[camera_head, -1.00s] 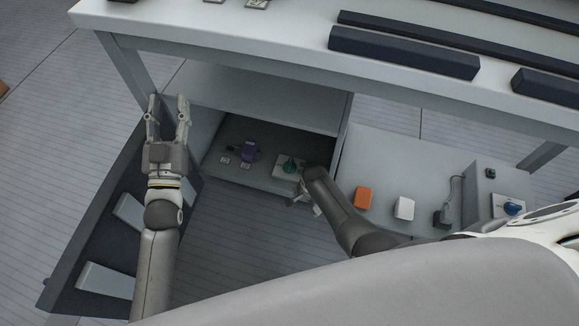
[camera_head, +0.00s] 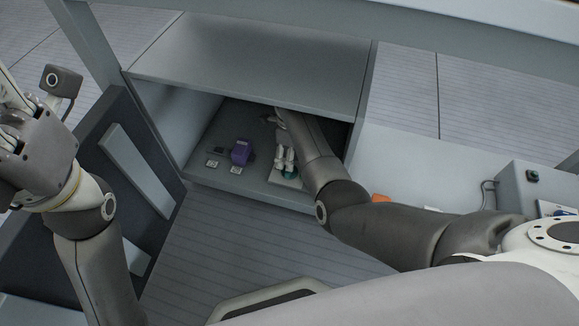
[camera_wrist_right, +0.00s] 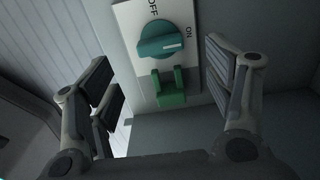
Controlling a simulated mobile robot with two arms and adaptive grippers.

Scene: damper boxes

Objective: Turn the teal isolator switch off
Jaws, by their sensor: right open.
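The teal isolator switch (camera_wrist_right: 160,40) is a round knob on a pale plate marked OFF and ON. The white line on the knob points toward ON. A green tab-like part (camera_wrist_right: 172,88) sits beside the knob. My right gripper (camera_wrist_right: 160,66) is open, with a finger on either side of the switch and no visible contact.
The open cabinet (camera_head: 245,65) has a top panel and side walls close around my right arm. A purple device (camera_head: 241,151) and small tags (camera_head: 212,163) lie left of the switch. An orange block (camera_head: 381,198) and a grey box (camera_head: 535,190) are to the right.

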